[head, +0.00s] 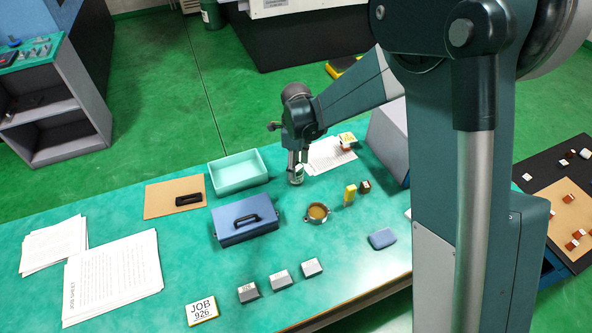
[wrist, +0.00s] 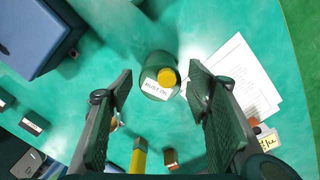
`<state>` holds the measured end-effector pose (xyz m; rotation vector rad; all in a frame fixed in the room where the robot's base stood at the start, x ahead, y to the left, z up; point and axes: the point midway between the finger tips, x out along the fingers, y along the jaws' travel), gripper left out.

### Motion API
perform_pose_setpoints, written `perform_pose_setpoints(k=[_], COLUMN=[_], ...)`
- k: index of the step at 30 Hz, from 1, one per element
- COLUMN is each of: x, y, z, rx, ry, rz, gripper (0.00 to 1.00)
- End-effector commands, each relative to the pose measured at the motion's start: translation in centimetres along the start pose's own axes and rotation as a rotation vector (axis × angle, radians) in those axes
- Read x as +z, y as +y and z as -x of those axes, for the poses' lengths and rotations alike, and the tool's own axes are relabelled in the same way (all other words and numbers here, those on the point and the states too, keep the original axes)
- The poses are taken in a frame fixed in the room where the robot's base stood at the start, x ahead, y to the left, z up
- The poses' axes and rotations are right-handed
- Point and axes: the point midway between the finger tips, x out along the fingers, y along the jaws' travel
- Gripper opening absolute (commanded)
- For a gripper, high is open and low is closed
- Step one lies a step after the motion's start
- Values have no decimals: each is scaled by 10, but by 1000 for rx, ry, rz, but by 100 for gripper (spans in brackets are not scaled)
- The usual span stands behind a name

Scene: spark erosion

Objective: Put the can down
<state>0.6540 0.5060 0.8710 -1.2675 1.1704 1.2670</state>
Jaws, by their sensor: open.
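The can (head: 296,175) is small and green with a pale label. It stands upright on the green table below my gripper in the head view. In the wrist view the can (wrist: 158,72) shows a yellow cap and a label that seems to read "RUST OIL". My gripper (head: 297,162) is open. In the wrist view its two fingers (wrist: 158,78) are spread on either side of the can, with a visible gap on each side. The can's lower part is partly hidden from view.
A teal tray (head: 213,176) and a blue case (head: 232,232) stand to the left. A round brass-coloured cup (head: 317,212) and a yellow item (head: 349,195) lie nearer. Printed sheets (head: 324,160) lie right of the can. Bare table surrounds the can.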

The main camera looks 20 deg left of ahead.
Motion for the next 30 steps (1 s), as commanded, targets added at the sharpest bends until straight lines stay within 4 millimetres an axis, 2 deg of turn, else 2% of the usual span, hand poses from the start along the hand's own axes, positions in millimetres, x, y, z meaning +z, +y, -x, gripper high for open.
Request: perform_pose_setpoints(k=[9, 15, 21, 30], x=[0, 0, 0, 0], y=[0, 0, 0, 0], z=[53, 75, 84, 84], rx=[0, 0, 0, 0], ry=[0, 0, 0, 0], rz=[0, 0, 0, 0], gripper=[49, 49, 49, 49])
